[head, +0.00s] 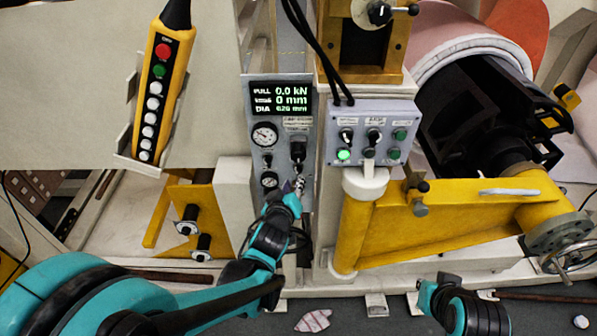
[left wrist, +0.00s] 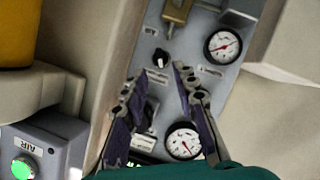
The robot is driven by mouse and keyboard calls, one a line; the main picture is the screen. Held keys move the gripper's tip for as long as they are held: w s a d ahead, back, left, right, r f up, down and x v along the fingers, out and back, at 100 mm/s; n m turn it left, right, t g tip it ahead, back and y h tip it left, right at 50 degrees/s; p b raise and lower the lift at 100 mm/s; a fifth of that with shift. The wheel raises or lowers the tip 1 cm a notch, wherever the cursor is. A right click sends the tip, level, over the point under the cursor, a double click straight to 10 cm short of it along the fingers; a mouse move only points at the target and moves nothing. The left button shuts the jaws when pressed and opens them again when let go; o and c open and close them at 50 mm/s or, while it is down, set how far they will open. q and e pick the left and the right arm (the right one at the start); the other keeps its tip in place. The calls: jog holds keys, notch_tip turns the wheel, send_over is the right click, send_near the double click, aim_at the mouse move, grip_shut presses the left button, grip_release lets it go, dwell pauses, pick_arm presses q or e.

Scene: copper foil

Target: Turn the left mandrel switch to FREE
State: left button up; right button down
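A grey control box (head: 372,115) on the column carries two black switches side by side. Its left switch (head: 347,136) sits above a lit green lamp; the labels are too small to read. My left gripper (head: 298,186) is left of and below this box, in front of the grey gauge panel (head: 281,125). In the left wrist view my left gripper (left wrist: 160,75) is open and empty, its two fingers apart. A black knob (left wrist: 160,58) on the panel shows just beyond and between the fingertips. My right arm shows at the bottom right; its fingers cannot be made out.
The gauge panel has a display and round gauges (head: 264,134). A yellow pendant (head: 165,85) hangs at the left. A yellow swing arm (head: 450,222) juts right below the box, under a dark mandrel drum (head: 465,105). Black cables (head: 318,50) hang above the box.

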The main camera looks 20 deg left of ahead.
aim_at(298, 173)
pick_arm(q)
jog(key=b+x, duration=0.1)
jog(key=x, duration=0.4)
jog(key=shift+w+f+b, duration=0.25)
jog(key=shift+f+b, duration=0.05)
jog(key=shift+b, duration=0.05)
jog(key=shift+w, duration=0.5)
grip_shut()
